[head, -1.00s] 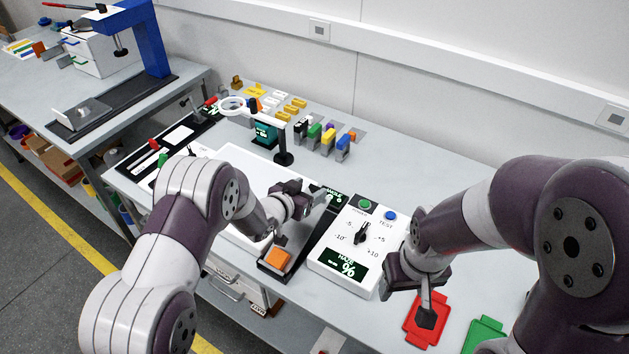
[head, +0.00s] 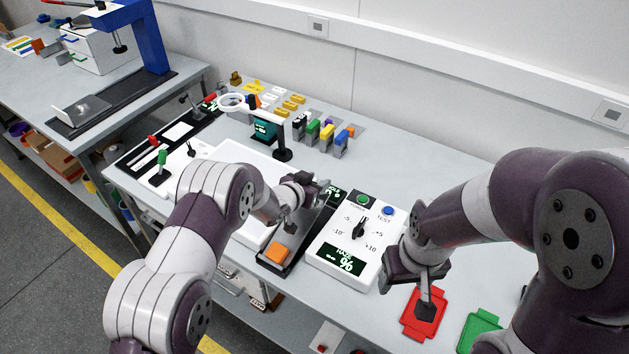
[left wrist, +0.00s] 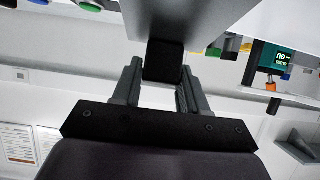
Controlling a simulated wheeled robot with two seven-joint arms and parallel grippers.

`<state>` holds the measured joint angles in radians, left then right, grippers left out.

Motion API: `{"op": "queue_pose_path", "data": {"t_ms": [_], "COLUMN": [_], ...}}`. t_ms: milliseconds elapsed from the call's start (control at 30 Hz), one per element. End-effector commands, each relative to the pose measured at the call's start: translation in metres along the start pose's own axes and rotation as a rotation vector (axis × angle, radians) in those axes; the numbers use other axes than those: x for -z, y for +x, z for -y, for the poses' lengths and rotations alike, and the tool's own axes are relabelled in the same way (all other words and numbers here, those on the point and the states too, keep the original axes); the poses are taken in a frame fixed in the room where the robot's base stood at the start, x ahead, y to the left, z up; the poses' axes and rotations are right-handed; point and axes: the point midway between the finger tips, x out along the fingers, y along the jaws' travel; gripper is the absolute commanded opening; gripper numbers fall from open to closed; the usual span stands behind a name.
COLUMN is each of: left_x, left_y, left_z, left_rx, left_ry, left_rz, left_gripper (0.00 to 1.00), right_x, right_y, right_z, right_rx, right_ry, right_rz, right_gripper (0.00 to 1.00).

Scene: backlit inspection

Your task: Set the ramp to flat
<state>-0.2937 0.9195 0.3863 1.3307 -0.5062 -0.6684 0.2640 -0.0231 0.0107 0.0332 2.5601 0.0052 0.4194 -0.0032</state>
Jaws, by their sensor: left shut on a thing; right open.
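The ramp (head: 305,226) is a long grey plank on a dark base, between a white board and a white dial panel in the head view. An orange block (head: 279,252) sits at its near end. My left gripper (head: 307,199) is at the ramp's far end, which the hand partly hides. In the left wrist view, my left fingers (left wrist: 162,88) are shut on a black grip (left wrist: 163,61) under the grey plate (left wrist: 190,18). The ramp's exact tilt cannot be told. My right gripper (head: 427,292) is open and empty above a red tray (head: 411,326).
The dial panel (head: 376,228) stands right of the ramp, with green and blue buttons and a dark display. A magnifier stand (head: 283,155) and several coloured blocks stand behind. A green tray (head: 480,330) lies at the right front. Bench space behind the panel is clear.

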Motion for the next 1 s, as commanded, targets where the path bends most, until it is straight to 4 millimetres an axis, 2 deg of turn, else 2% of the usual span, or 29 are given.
{"op": "queue_pose_path", "data": {"t_ms": [67, 167, 300, 400, 700, 733, 800, 1000], "left_x": [-0.016, -0.031, -0.061, -0.066, -0.066, -0.066, -0.066, -0.064], "left_y": [0.012, 0.027, 0.046, 0.05, 0.049, 0.049, 0.049, 0.049], "left_z": [-0.001, -0.001, 0.0, 0.0, 0.0, 0.0, 0.0, 0.0], "left_rx": [-0.002, -0.004, 0.004, 0.003, 0.003, 0.003, 0.003, 0.003], "left_ry": [0.001, 0.001, 0.0, 0.0, -0.001, -0.001, -0.001, 0.0], "left_rz": [0.072, 0.18, 0.224, 0.223, 0.225, 0.225, 0.225, 0.222], "left_gripper": [0.0, 0.0, 0.0, 0.0, 0.0, 0.46, 0.64, 0.64], "right_x": [-0.001, 0.0, -0.002, -0.003, -0.003, -0.003, -0.003, -0.003], "right_y": [0.006, -0.001, 0.019, 0.024, 0.022, 0.022, 0.022, 0.022], "right_z": [0.0, 0.0, 0.0, 0.0, 0.0, 0.0, 0.0, 0.0], "right_rx": [0.0, 0.0, 0.0, 0.0, 0.0, 0.0, 0.0, 0.0], "right_ry": [0.0, 0.0, 0.0, 0.0, 0.0, 0.0, 0.0, 0.0], "right_rz": [0.0, 0.0, 0.0, 0.001, 0.0, 0.0, 0.0, 0.0], "right_gripper": [0.64, 0.64, 0.64, 0.64, 0.64, 0.64, 0.64, 0.64]}}
